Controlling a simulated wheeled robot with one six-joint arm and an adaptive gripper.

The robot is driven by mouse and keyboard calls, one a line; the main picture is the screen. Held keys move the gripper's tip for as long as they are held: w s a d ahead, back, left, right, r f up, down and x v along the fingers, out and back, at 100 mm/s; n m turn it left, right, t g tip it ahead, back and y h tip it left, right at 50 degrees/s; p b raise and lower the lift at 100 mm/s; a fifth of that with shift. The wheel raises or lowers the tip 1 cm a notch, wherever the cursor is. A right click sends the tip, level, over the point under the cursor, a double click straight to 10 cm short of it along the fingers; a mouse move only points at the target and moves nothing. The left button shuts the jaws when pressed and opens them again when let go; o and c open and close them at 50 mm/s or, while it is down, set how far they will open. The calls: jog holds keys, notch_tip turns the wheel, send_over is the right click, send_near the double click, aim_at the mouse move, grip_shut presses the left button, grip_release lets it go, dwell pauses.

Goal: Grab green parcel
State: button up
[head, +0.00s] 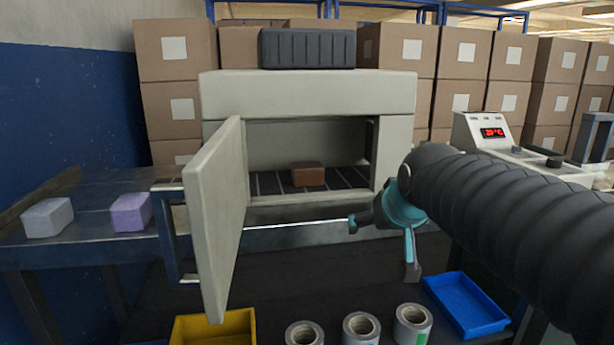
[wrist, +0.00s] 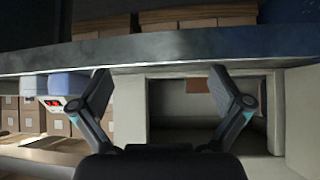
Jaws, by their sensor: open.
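No green parcel shows in either view. A brown parcel (head: 308,174) lies on the dark roller bed inside the open wrapper chamber; part of it also shows in the wrist view (wrist: 195,85). A purple parcel (head: 131,212) and a pale grey parcel (head: 47,217) sit on the metal conveyor at the left. My gripper (head: 382,247) is open and empty, in front of and right of the chamber opening. In the wrist view its two fingers (wrist: 167,100) are spread apart with nothing between them.
The chamber door (head: 214,225) stands open toward me, its handle (head: 168,235) at the left. Below are a yellow bin (head: 213,328), a blue tray (head: 467,304) and several film rolls (head: 361,329), one with a green label. Cartons (head: 175,100) are stacked behind the machine.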

aim_at(308, 166)
jog(key=w+a+r+t+y, duration=0.1)
jog(key=w+a+r, duration=0.1)
jog(key=w+a, duration=0.3)
jog(key=w+a+r+n+t, duration=0.1)
jog(key=w+a+r, duration=0.15)
jog(key=w, duration=0.35)
jog(key=w+a+r+t+y, duration=0.1)
jog(key=w+a+r, duration=0.1)
jog(key=w+a, duration=0.35)
jog(key=x, duration=0.8)
jog(key=shift+w+d, duration=0.3)
jog(key=shift+d, duration=0.05)
jog(key=shift+a+p+x, duration=0.15)
jog(key=shift+p+x, duration=0.25)
jog(key=shift+x, duration=0.95)
jog(key=shift+a+p+x, duration=0.15)
jog(key=shift+p+x, duration=0.2)
jog(key=shift+x, duration=1)
jog(key=shift+r, duration=0.15)
jog(key=c, duration=1.2)
